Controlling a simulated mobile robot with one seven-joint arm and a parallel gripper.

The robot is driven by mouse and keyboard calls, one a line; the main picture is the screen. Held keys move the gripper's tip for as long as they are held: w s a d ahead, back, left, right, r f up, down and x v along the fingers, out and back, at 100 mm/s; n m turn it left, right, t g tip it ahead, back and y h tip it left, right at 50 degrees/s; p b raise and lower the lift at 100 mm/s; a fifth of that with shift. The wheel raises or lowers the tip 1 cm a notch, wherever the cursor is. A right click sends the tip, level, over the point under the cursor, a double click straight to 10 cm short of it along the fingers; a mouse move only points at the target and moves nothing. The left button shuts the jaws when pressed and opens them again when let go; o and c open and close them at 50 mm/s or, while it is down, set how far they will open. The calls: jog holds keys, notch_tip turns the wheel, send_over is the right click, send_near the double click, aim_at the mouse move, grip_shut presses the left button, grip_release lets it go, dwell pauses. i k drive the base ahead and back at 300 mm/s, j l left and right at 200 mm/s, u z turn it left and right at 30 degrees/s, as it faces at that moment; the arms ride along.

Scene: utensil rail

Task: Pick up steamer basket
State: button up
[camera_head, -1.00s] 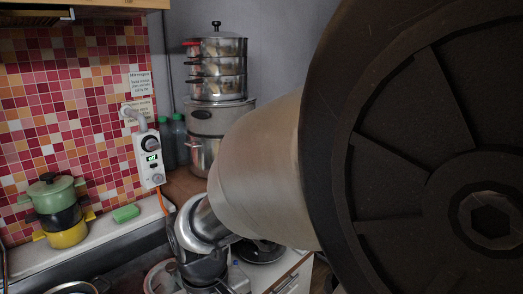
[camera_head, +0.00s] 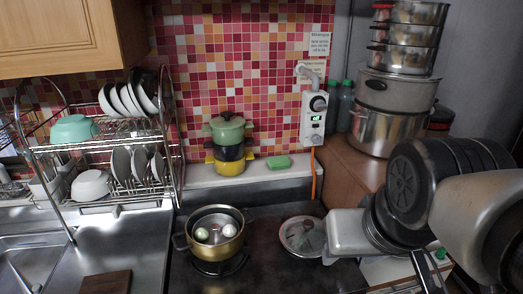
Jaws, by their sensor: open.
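I cannot tell for sure which thing is the steamer basket. A brass two-handled pot (camera_head: 183,243) stands on the hob, left of centre, with a grey metal insert (camera_head: 216,237) inside it holding a few small pale round things. A stack of steel steamer tiers (camera_head: 408,38) stands at the upper right on a large pot. My gripper (camera_head: 345,238) appears as a pale grey block at the end of my arm at the lower right, over the counter's right part. It is open and well apart from the brass pot and the stack. Its fingers are hard to make out.
A round lidded pan (camera_head: 302,236) lies between the brass pot and my arm. Green, black and yellow pots (camera_head: 228,143) are stacked on the back ledge near a green sponge (camera_head: 278,162). A dish rack (camera_head: 110,140) stands left. Bottles (camera_head: 344,108) stand near the steel stack.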

aim_at(216, 235)
jog(key=j, duration=0.45)
jog(key=k+j, duration=0.15)
jog(key=j, duration=0.8)
jog(key=k, duration=0.05)
